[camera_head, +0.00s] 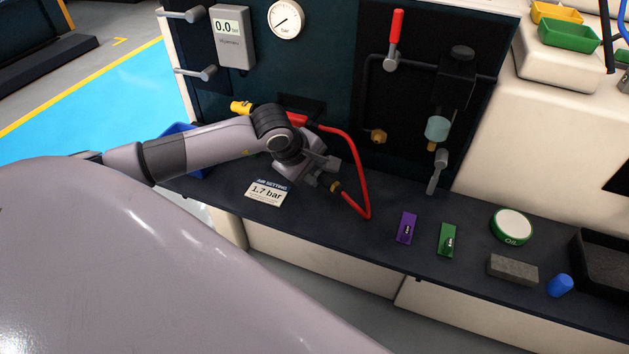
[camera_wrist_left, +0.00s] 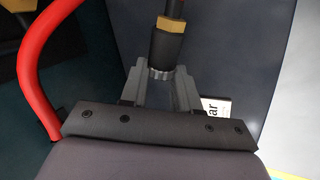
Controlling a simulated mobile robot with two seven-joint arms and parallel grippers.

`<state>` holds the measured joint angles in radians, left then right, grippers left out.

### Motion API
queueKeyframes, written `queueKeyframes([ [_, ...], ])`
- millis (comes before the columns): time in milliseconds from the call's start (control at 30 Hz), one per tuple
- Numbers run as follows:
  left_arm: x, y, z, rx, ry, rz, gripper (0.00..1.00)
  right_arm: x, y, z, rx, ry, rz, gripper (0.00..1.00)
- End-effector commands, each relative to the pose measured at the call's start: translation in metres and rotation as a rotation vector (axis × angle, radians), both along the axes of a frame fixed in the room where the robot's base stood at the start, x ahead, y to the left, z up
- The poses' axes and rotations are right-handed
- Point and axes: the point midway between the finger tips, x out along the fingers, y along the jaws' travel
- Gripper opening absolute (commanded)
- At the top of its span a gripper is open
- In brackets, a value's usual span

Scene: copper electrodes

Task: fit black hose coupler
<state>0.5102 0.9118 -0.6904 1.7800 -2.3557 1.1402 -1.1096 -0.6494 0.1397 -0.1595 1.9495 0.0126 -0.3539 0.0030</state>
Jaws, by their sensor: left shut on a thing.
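The black hose coupler (camera_wrist_left: 165,48) has a brass nut (camera_wrist_left: 170,23) and sits at the end of the red hose (camera_head: 362,165). My left gripper (camera_wrist_left: 160,76) is shut on the coupler's near end, seen in the left wrist view. In the head view the coupler (camera_head: 326,181) is held above the dark bench, left of the black panel. The left gripper (camera_head: 314,178) is partly hidden there by its own wrist. A brass fitting (camera_head: 379,137) on the panel is apart from the coupler. My right gripper is not in view.
A red-handled valve (camera_head: 395,30) and a gauge (camera_head: 286,19) are on the wall. The "1.7 bar" card (camera_head: 267,192) lies left of the coupler. Purple (camera_head: 407,227) and green (camera_head: 447,240) pieces and an oil tin (camera_head: 512,225) stand right on the bench (camera_head: 370,240).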

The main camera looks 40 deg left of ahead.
Motion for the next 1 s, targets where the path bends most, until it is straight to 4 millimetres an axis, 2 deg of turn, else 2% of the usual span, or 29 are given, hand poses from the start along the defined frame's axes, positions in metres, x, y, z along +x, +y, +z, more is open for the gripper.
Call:
queueKeyframes([
  [100, -0.001, -0.001, -0.021, -0.003, 0.006, 0.001, 0.0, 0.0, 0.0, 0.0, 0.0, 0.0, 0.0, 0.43],
  [200, -0.001, -0.001, -0.033, -0.002, 0.003, 0.001, 0.0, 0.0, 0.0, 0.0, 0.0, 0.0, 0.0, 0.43],
  [567, 0.0, 0.0, -0.038, -0.001, 0.001, -0.001, 0.0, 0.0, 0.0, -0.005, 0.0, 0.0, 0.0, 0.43],
  [600, 0.0, 0.0, -0.038, -0.001, 0.002, -0.001, 0.34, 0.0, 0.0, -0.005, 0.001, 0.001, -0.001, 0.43],
  [633, 0.0, 0.0, -0.037, -0.001, 0.002, -0.001, 0.41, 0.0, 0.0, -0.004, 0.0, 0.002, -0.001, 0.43],
  [1000, -0.002, 0.0, -0.034, 0.0, 0.007, 0.0, 0.41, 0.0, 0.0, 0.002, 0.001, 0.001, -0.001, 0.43],
])
